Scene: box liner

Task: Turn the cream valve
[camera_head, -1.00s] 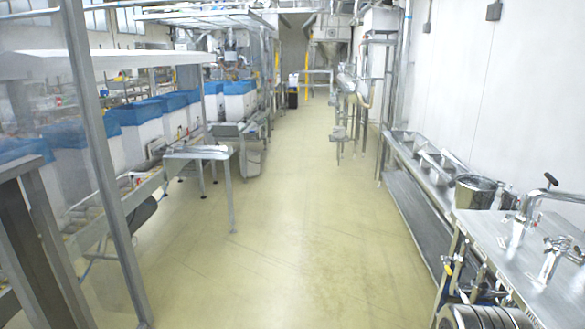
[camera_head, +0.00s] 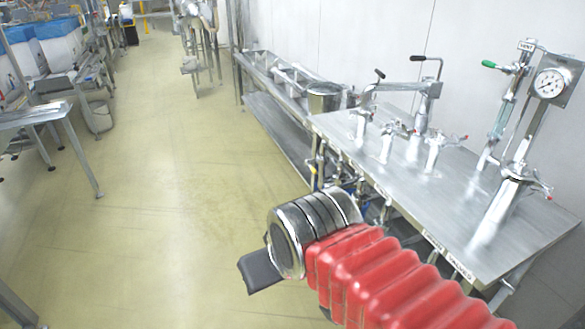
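No valve can be picked out by its label as the cream valve. Several chrome valves with small red-tipped handles stand on a steel bench (camera_head: 385,195), among them a middle valve (camera_head: 434,152) and a left valve (camera_head: 388,142). A taller column (camera_head: 497,215) with a red-tipped handle stands at the right. Labels on the bench's front edge are too small to read surely. A red ribbed sleeve or hose (camera_head: 385,280) with steel rings (camera_head: 310,228) and a black flat piece (camera_head: 258,270) fills the foreground.
A round gauge (camera_head: 549,83) and a green-handled lever (camera_head: 490,64) rise at the bench's right. A steel pot (camera_head: 323,98) stands behind its left end. Pipework sits under the bench. The yellowish floor (camera_head: 180,200) at left is clear; a metal stand (camera_head: 70,125) borders it.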

